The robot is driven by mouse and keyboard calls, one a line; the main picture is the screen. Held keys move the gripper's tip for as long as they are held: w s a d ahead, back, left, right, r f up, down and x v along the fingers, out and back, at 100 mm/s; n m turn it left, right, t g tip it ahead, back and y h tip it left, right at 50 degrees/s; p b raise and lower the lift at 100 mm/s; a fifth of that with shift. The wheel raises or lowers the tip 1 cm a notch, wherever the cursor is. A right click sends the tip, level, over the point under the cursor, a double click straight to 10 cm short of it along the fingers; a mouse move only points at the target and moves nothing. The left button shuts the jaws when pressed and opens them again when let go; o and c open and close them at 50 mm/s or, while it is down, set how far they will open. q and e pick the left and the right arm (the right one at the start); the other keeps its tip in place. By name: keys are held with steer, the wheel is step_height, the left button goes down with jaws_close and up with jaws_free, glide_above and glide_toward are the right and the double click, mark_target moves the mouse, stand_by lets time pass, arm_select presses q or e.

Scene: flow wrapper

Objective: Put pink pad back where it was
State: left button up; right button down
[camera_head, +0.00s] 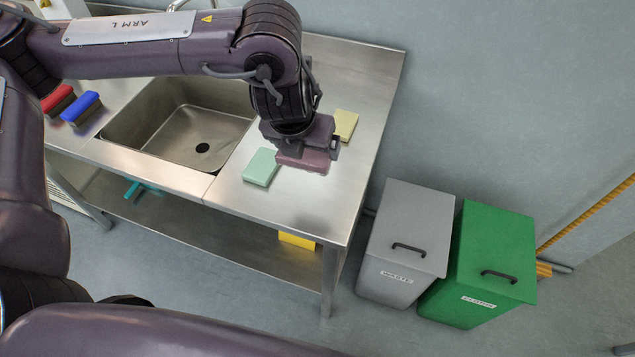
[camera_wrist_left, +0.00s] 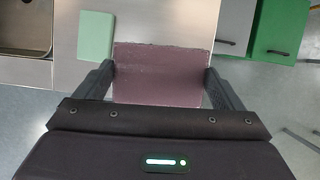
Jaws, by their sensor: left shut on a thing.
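The pink pad (camera_head: 306,161) is in my left gripper (camera_head: 304,152), over the steel counter to the right of the sink. The left wrist view shows the pad (camera_wrist_left: 158,75) flat between the two fingers (camera_wrist_left: 160,88), which are shut on its sides. I cannot tell whether the pad touches the counter. A mint green pad (camera_head: 261,167) lies on the counter to its left, and it also shows in the left wrist view (camera_wrist_left: 96,36). A yellow pad (camera_head: 345,125) lies behind, to the right. My right gripper is not in view.
The sink (camera_head: 180,120) is left of the pads. Red (camera_head: 58,99) and blue (camera_head: 81,107) brushes lie at the counter's left. A grey waste bin (camera_head: 405,240) and a green bin (camera_head: 482,265) stand on the floor beyond the counter's right edge. Bare counter (camera_head: 318,205) lies in front of the pink pad.

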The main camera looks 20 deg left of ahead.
arm_select(q)
steer(key=m, duration=0.2)
steer(key=w+r+m+h, duration=0.1)
steer(key=shift+m+h, duration=0.3)
steer(key=shift+m, duration=0.1)
steer(key=r+m, duration=0.1)
steer(key=m, duration=0.1)
steer(key=w+m+g+h, duration=0.1)
steer(key=m, duration=0.2)
steer(key=w+r+m+g+h, duration=0.1)
steer(key=m, duration=0.2)
steer(key=shift+w+d+r, duration=0.1)
steer(key=shift+d+r, duration=0.05)
steer(key=shift+r, duration=0.15)
steer(key=r+m+g, duration=0.1)
steer(key=m+g, duration=0.1)
steer(key=m, duration=0.2)
steer(key=m+h, duration=0.1)
steer(key=m, duration=0.2)
glide_above(321, 185)
steer(key=a, duration=0.1)
step_height(321, 185, down, 8)
steer(key=shift+g, duration=0.4)
steer(key=f, duration=0.6)
steer(key=shift+a+p, duration=0.2)
steer(key=shift+p, duration=0.15)
step_height(321, 185, down, 5)
steer(key=shift+f+p, duration=0.1)
steer(key=shift+p, duration=0.5)
steer(key=o, duration=0.7)
